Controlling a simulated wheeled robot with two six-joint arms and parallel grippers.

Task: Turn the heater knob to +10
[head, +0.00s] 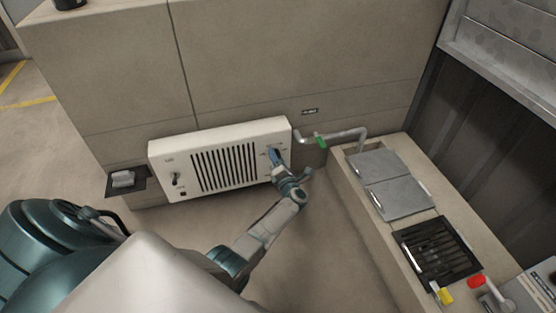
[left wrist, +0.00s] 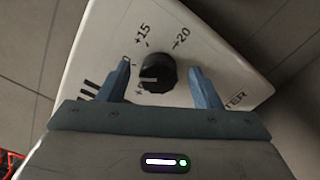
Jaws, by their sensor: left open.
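The black heater knob (left wrist: 156,73) sits on the white heater panel (head: 213,157), near its right end in the head view. In the left wrist view I read +15 and +20 printed around it, and part of the word HEATER. A white pointer line on the knob faces left in that view. Other marks are partly hidden by a finger. My left gripper (head: 277,159) is open, its blue fingers on either side of the knob, apart from it in the picture. In the head view the gripper covers the knob. My right gripper is not in view.
A switch (head: 174,179) sits at the heater's left end, and a black shelf (head: 138,184) stands to its left. A grey pipe with a green handle (head: 320,142) is close right of my gripper. A counter with grey lids (head: 397,197) lies farther right.

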